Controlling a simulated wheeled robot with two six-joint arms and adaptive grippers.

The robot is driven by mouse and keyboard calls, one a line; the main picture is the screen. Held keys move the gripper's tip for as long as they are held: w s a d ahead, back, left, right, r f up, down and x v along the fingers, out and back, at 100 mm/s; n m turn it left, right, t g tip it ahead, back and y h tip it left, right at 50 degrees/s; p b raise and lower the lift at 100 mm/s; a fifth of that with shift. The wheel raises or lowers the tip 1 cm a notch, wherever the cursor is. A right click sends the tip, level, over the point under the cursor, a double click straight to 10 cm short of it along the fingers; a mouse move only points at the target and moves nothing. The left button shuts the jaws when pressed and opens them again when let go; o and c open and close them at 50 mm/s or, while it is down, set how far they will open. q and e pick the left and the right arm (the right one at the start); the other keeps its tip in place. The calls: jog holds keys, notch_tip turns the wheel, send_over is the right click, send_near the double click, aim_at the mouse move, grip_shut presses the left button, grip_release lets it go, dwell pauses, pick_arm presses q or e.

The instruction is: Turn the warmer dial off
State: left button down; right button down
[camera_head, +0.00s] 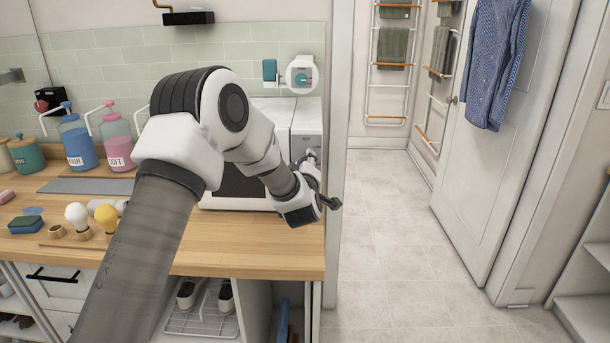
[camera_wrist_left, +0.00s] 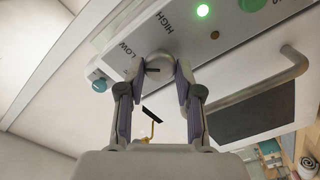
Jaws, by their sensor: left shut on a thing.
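The warmer (camera_head: 307,115) is a white box on the wooden counter, partly hidden by my left arm. A small green light (camera_wrist_left: 203,10) glows above the panel labels. My left gripper (camera_wrist_left: 158,74) is shut on the dial, a finger on each side. In the head view this gripper (camera_head: 310,160) is at the warmer's right front. My right gripper is not in view.
A handle bar (camera_wrist_left: 290,68) stands out from the warmer's front. Bottles (camera_head: 76,142) and light bulbs (camera_head: 77,214) stand on the counter's left. The tiled floor (camera_head: 385,240) at right is clear.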

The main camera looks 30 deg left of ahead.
pick_arm(q)
jog(key=shift+n+b, duration=3.9)
jog(key=shift+b, duration=1.25)
jog(key=c, duration=0.8)
grip_release()
jog(key=shift+c, duration=0.2)
jog(key=shift+o, duration=0.2)
jog(key=shift+w+f, duration=0.1)
jog(key=v, duration=1.2)
